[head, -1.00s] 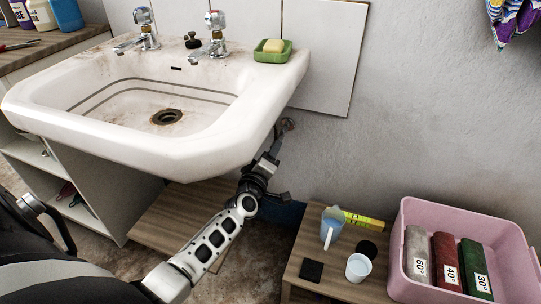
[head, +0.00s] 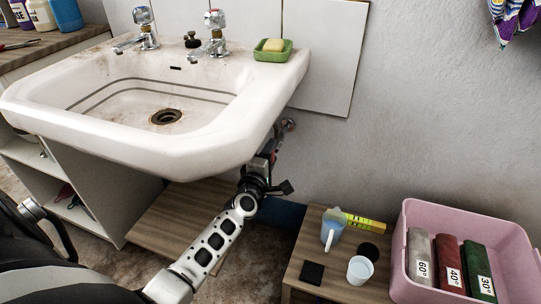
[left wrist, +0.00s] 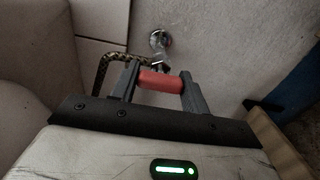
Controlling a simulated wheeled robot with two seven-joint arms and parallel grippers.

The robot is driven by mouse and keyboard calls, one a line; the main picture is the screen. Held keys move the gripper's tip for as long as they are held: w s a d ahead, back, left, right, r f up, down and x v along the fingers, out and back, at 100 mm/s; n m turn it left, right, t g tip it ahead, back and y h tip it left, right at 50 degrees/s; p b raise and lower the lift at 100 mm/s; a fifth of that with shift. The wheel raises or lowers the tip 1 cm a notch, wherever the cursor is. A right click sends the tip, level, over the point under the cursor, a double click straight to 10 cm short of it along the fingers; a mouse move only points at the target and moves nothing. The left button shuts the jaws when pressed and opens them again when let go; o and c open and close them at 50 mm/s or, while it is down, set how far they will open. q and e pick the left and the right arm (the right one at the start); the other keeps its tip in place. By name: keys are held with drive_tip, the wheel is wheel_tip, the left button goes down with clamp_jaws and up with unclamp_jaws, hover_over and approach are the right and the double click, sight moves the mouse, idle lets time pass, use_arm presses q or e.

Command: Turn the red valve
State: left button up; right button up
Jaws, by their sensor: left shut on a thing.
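The red valve handle (left wrist: 161,82) sits between the two grey fingers of my left gripper in the left wrist view, and the fingers are closed on it. Just beyond it are a metal fitting on the wall (left wrist: 159,40) and a braided hose (left wrist: 103,68). In the head view my left gripper (head: 270,146) reaches under the right edge of the white sink (head: 190,150), close to the wall. There the handle is mostly hidden by the gripper and sink. My right gripper is not in view.
A low wooden table (head: 335,285) at the lower right holds a jug (head: 332,230), a white cup (head: 360,269) and dark coasters. A pink crate (head: 400,250) with rolled towels stands right of it. A green soap dish (head: 272,51) is on the sink rim.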

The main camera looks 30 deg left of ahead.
use_arm(q)
drive_tip(key=o, duration=1)
drive_tip(key=shift+s, duration=0.2)
drive_tip(key=p+v, duration=0.2)
drive_tip(key=v, duration=1.3)
drive_tip(key=shift+s, duration=0.35)
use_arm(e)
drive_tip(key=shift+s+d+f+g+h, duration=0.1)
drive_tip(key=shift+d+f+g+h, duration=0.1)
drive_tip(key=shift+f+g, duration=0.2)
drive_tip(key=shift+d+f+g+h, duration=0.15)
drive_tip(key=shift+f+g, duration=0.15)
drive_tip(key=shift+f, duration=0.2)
